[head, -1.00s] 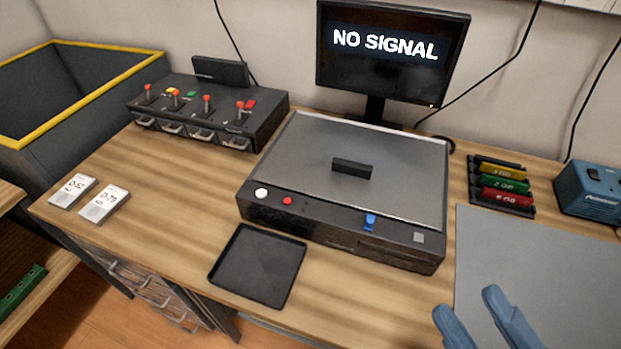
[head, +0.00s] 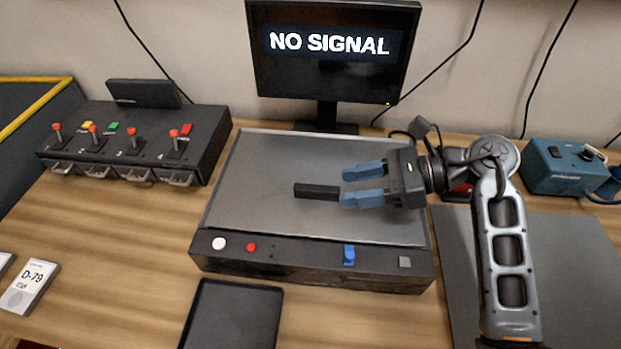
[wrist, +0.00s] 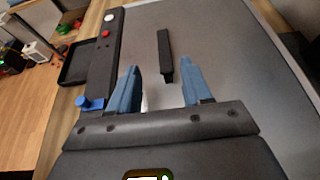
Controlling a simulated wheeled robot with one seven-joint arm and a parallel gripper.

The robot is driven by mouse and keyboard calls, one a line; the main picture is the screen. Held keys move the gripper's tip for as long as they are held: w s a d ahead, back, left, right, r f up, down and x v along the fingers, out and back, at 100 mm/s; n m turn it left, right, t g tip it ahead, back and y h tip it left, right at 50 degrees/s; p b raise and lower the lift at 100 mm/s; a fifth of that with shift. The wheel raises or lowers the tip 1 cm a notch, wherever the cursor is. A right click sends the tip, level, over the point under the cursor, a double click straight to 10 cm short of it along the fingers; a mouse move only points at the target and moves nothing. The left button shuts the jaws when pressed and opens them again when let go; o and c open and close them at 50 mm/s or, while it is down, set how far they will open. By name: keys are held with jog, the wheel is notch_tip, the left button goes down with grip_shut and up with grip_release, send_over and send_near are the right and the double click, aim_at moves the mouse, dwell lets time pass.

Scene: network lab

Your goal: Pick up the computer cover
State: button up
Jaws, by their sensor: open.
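The computer cover (head: 270,170) is a flat grey panel on top of the dark computer case, with a black bar handle (head: 316,191) standing at its middle. My gripper (head: 345,187) is open, with blue fingers pointing left, just right of the handle and over the cover. In the wrist view the handle (wrist: 164,55) lies ahead of my gripper (wrist: 160,75), lined up with the gap between the fingertips. The near end of the handle is close to the tips. I cannot tell whether the fingers touch the cover.
The case front has a white button, a red button and a blue switch (head: 349,255). A monitor (head: 330,95) stands behind. A lever box (head: 140,140) is at left, a black tray (head: 232,315) in front, a blue device (head: 565,168) at right, and a grey mat (head: 580,270) under my arm.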

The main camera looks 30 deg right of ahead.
aim_at(322, 188)
jog(key=x, duration=0.3)
jog(key=p+x, duration=0.1)
jog(key=x, duration=0.3)
jog(key=shift+w, duration=0.5)
grip_shut()
